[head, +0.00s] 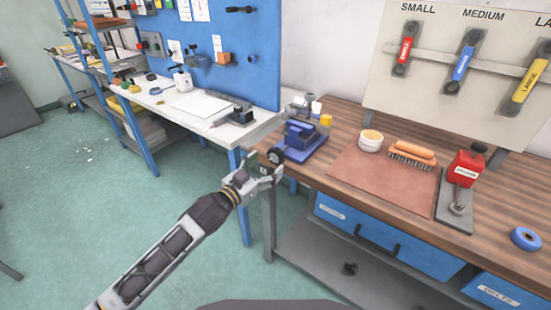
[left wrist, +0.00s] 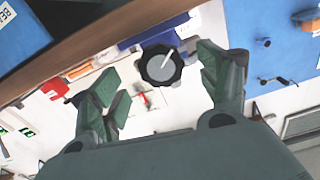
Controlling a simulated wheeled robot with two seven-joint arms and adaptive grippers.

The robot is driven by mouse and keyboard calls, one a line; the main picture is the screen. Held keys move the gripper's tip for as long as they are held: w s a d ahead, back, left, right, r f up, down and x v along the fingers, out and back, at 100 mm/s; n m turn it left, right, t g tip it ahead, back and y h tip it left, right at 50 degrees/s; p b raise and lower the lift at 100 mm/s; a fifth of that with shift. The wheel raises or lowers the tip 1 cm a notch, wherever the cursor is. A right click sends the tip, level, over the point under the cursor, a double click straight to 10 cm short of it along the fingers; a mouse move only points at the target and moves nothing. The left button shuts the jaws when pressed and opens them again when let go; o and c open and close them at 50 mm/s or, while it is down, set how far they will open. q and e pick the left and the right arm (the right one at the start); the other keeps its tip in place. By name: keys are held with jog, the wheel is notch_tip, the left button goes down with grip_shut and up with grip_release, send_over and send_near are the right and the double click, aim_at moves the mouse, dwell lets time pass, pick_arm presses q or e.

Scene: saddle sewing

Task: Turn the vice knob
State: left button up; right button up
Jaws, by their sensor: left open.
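The blue vice (head: 301,140) stands on the near left corner of the wooden workbench. Its round black knob (head: 276,156) faces left, out over the bench's edge. In the left wrist view the knob (left wrist: 161,66) is ridged, with a grey face and a white pointer line, and shows between the two fingers. My left gripper (head: 265,176) is open and empty, just below and in front of the knob. In the left wrist view its fingers (left wrist: 160,85) stand on either side of the knob, apart from it. My right gripper is not in view.
On the wooden bench (head: 345,113) are a brown mat (head: 380,180), a white tub (head: 370,141), a brush (head: 411,154), a red tool (head: 465,168) and blue tape (head: 525,238). Blue drawers (head: 380,240) lie below. A white table (head: 190,108) stands behind left.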

aim_at(274, 159)
pick_arm(q)
jog(key=shift+w+d, duration=0.3)
jog(key=shift+w, duration=0.1)
jog(key=shift+x, duration=1.05)
jog(key=shift+w+d, duration=0.45)
jog(key=shift+w, duration=0.1)
jog(key=shift+w+d, duration=0.25)
jog(key=shift+w, duration=0.15)
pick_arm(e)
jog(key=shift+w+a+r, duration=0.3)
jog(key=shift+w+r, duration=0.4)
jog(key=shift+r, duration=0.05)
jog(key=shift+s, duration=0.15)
pick_arm(q)
jog(key=c, duration=1)
